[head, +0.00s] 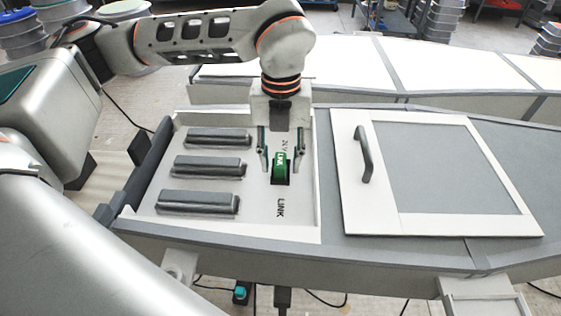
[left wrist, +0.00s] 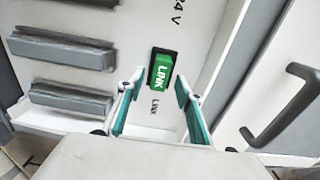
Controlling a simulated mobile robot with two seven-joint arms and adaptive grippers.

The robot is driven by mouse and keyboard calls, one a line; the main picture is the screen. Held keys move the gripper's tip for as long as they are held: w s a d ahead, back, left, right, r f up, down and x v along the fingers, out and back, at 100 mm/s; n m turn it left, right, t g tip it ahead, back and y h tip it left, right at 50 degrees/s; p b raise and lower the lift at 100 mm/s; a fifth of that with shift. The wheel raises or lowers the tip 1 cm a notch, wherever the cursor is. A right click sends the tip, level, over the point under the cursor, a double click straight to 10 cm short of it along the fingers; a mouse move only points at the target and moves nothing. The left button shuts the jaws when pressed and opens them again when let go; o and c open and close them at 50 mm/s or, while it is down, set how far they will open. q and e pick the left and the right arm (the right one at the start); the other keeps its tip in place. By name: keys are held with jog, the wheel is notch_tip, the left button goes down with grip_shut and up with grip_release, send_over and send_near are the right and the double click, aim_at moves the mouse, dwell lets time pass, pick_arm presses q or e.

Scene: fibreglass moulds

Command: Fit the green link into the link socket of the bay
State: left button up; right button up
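The green link (head: 281,163) is at the dark link socket (head: 281,182) in the white floor of the bay (head: 255,205), above the printed word LINK. In the left wrist view the green link (left wrist: 161,71) shows its white lettering, with the dark socket (left wrist: 175,55) edging it. I cannot tell whether it sits fully down. My left gripper (head: 282,174) points down over the link, with one finger on each side. Its fingers (left wrist: 160,82) are apart, with gaps between them and the link. My right gripper is not in view.
Several dark grey bars (head: 205,166) stand in the bay left of the socket. A white-framed grey panel (head: 440,170) with a dark handle (head: 363,154) lies right of the bay. A low wall (head: 318,190) edges the bay's right side.

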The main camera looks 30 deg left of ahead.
aim_at(281, 163)
pick_arm(q)
notch_tip(281, 163, up, 11)
dwell(0.3)
jog(key=shift+f, duration=0.15)
dwell(0.3)
